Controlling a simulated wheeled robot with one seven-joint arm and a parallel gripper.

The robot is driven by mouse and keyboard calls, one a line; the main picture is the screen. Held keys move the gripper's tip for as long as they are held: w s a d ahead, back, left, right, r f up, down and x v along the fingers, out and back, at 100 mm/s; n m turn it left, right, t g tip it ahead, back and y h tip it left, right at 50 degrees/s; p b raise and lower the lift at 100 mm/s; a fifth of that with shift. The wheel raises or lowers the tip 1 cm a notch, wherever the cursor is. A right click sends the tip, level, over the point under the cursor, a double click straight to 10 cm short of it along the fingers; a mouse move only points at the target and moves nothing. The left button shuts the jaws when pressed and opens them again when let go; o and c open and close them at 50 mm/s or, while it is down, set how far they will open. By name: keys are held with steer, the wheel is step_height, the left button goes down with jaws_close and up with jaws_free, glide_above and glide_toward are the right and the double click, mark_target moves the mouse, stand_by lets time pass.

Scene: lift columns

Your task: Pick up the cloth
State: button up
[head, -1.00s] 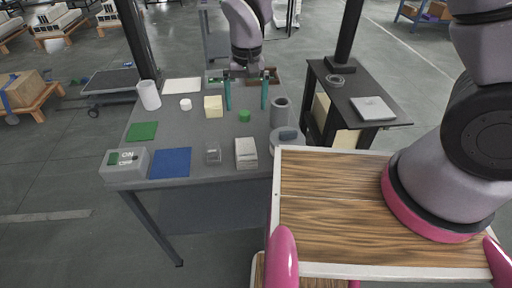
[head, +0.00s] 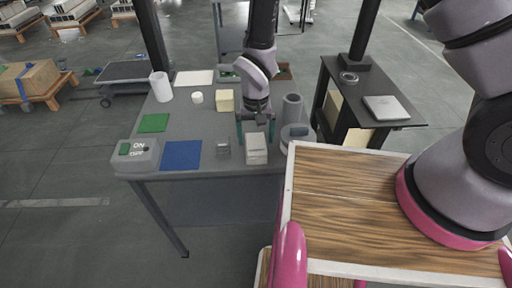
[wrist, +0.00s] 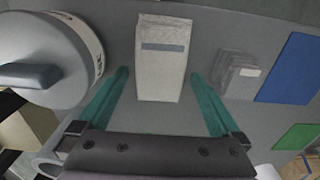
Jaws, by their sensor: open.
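A white folded bundle (head: 256,156) with a grey band across it, which looks like the cloth, lies on the grey table (head: 200,128) near its front edge. It also shows in the wrist view (wrist: 160,78) at top centre. My gripper (head: 255,140) is open and empty, with its teal fingers just behind and above the bundle in the head view. In the wrist view, my fingertips (wrist: 160,73) stand to either side of the bundle with gaps on both sides. Their height above the table is hard to tell.
A small grey stack (head: 223,149) and a blue mat (head: 181,156) lie left of the bundle. A round grey-white container (wrist: 55,60) stands close on its other side, with a grey cylinder (head: 292,108) behind. An ON/OFF box (head: 136,154) sits at the front-left corner.

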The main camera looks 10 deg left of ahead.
mark_target(256, 141)
steer(key=shift+f, duration=0.4)
steer(key=c, duration=1.3)
steer(key=shift+o, duration=0.2)
step_height(256, 141, up, 10)
